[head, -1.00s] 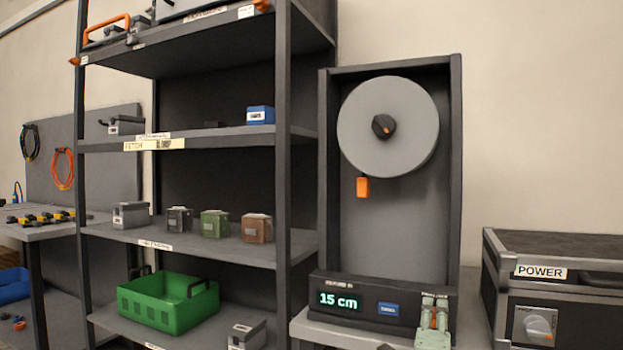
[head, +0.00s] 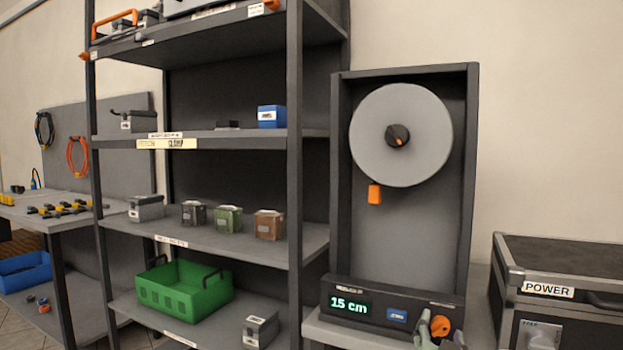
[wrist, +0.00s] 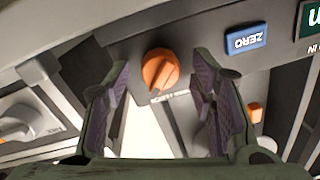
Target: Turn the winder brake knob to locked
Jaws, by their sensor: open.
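The orange knob (head: 441,325) is at the right end of the winder's front panel, and it shows in the wrist view (wrist: 160,68) with a raised ridge set at a slant. Small lettering on the panel beside it is too blurred to read. My pale green gripper (head: 436,338) is at the panel's lower right, next to the knob. In the wrist view my gripper (wrist: 161,62) is open, with one finger on each side of the knob. I cannot tell whether they touch it. The winder's grey reel (head: 400,105) has a dark hub with an orange mark.
The panel has a display (head: 349,304) reading 15 cm and a blue ZERO button (wrist: 246,40) close to my finger. A POWER case (head: 550,255) with a knob stands at the right. Shelves with a green crate (head: 185,294) and small boxes stand at the left.

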